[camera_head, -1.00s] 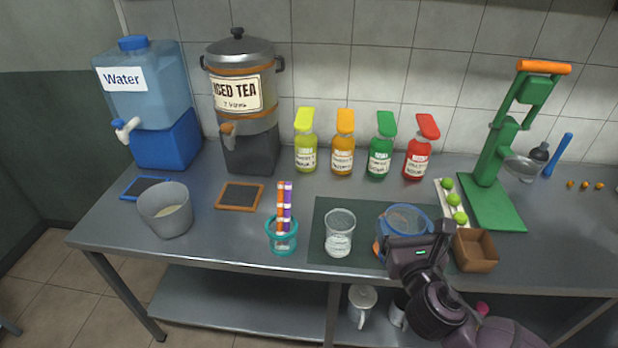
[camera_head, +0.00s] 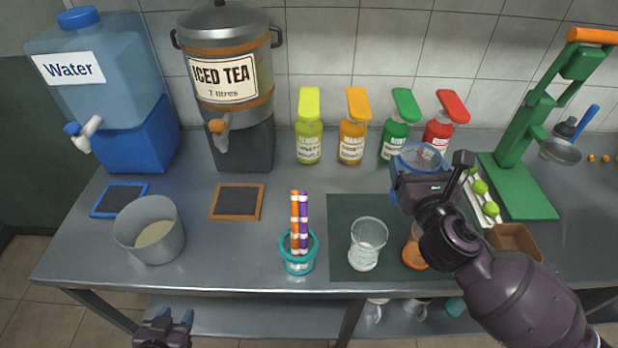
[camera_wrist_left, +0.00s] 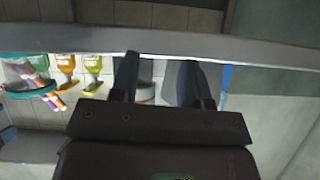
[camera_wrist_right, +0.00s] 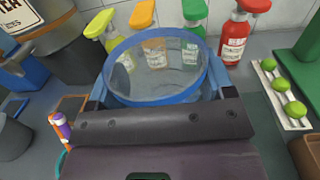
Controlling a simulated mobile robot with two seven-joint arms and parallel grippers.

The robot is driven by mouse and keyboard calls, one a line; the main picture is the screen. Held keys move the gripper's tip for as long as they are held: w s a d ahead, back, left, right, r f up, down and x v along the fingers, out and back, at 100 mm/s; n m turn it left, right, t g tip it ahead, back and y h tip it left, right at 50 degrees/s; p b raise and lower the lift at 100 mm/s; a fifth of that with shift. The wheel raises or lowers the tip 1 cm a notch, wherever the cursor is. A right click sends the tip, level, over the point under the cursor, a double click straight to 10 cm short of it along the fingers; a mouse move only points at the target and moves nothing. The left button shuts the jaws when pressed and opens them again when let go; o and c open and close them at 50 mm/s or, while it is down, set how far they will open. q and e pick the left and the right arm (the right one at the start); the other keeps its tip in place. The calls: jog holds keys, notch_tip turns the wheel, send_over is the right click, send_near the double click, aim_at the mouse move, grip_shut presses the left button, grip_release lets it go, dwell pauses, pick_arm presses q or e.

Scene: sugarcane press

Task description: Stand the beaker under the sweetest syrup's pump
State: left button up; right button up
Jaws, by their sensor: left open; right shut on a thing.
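My right gripper (camera_head: 425,185) is shut on a clear blue-rimmed vessel (camera_head: 420,157), held above the counter in front of the green and red bottles; its open top shows in the right wrist view (camera_wrist_right: 157,65). A clear glass beaker (camera_head: 367,245) stands upright on the dark mat (camera_head: 343,208). Four pump bottles stand along the wall: yellow lemon (camera_head: 309,140), orange mango (camera_head: 353,140), green mint (camera_head: 397,132) and red (camera_head: 438,133). Their small label print is unreadable. My left gripper (camera_head: 168,322) is open and empty, low before the counter's front edge.
An orange item (camera_head: 415,252) stands on the mat. A teal cup (camera_head: 298,262) holds striped sticks. A grey pot (camera_head: 150,240), two small slates, a tea urn (camera_head: 225,85) and a water tank (camera_head: 90,90) fill the left. Limes (camera_head: 485,200) and a green press (camera_head: 515,180) stand right.

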aim_at(309, 135)
jog(key=w+a+r+n+g+y+b, duration=0.25)
jog(key=w+n+y+b, duration=0.65)
jog(key=w, duration=0.7)
notch_tip(309, 135, down, 16)
jog(key=s+a+n+g+y+b, duration=0.15)
jog(key=n+g+y+b, duration=0.25)
jog(key=g+y+b, duration=0.4)
jog(key=shift+g+h, duration=0.25)
jog(key=shift+h, duration=0.45)
jog(key=f+x, duration=0.1)
jog(key=x, duration=0.4)
jog(key=f+x, duration=0.1)
jog(key=x, duration=0.5)
jog(key=f+x, duration=0.2)
jog(key=x, duration=0.4)
jog(key=shift+w+a+b, duration=0.15)
jog(key=shift+b, duration=0.25)
jog(key=shift+r, duration=0.2)
jog(key=shift+f, duration=0.2)
jog(key=o, duration=0.6)
pick_arm(q)
notch_tip(309, 135, down, 18)
jog(key=g, duration=0.2)
jog(key=shift+s+r+m+h, duration=0.2)
jog(key=shift+m+h, duration=0.1)
jog(key=shift+m, duration=0.1)
pick_arm(e)
jog(key=shift+o, duration=0.2)
